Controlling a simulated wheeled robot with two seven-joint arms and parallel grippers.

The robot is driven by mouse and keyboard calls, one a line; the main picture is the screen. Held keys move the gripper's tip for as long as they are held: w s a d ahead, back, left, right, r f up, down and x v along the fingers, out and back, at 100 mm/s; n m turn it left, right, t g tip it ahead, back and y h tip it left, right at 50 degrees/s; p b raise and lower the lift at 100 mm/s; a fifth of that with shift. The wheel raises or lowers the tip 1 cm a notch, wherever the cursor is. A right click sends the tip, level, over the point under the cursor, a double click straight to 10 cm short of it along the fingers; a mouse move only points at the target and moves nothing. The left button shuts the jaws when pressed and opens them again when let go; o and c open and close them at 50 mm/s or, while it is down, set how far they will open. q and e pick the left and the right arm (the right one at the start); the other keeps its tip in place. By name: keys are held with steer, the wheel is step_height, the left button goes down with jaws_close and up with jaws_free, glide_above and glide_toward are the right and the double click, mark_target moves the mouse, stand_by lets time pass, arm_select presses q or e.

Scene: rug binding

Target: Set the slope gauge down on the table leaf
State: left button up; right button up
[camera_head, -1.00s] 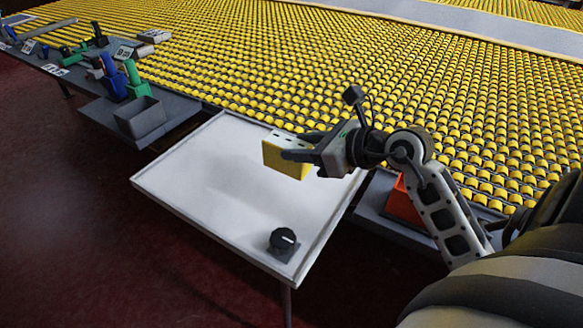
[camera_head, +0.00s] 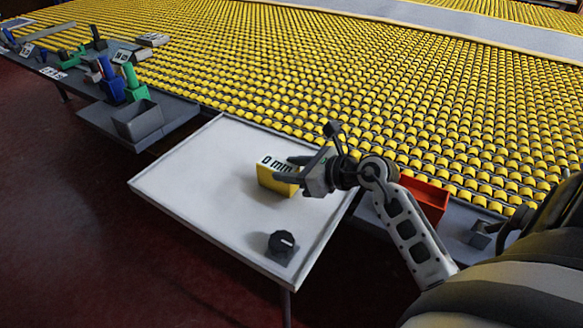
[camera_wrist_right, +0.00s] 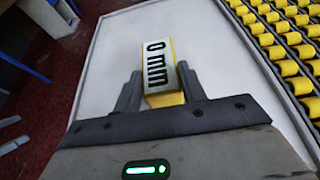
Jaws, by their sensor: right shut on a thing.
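The slope gauge (camera_head: 270,182) is a yellow block with a white top face marked "0 mm". My right gripper (camera_head: 287,170) is shut on it, with one finger on each side. The gauge is over the white table leaf (camera_head: 190,180), low and near its far right part; I cannot tell whether its underside touches. In the right wrist view the gauge (camera_wrist_right: 158,62) stands between the two fingers (camera_wrist_right: 160,92), with the white leaf (camera_wrist_right: 105,65) around it. My left gripper is not in view.
A black knob (camera_head: 282,242) sits near the leaf's front right corner. A red bin (camera_head: 425,200) stands right of the leaf. A grey bin (camera_head: 138,120) and a shelf with tools are at the left. Yellow rollers (camera_head: 400,110) run behind. The leaf's left and middle are clear.

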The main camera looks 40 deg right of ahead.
steer(key=o, duration=1)
steer(key=shift+f, duration=0.1)
steer(key=shift+r, duration=0.25)
steer(key=v, duration=1.2)
steer(key=shift+f+b, duration=0.1)
steer(key=shift+b, duration=0.3)
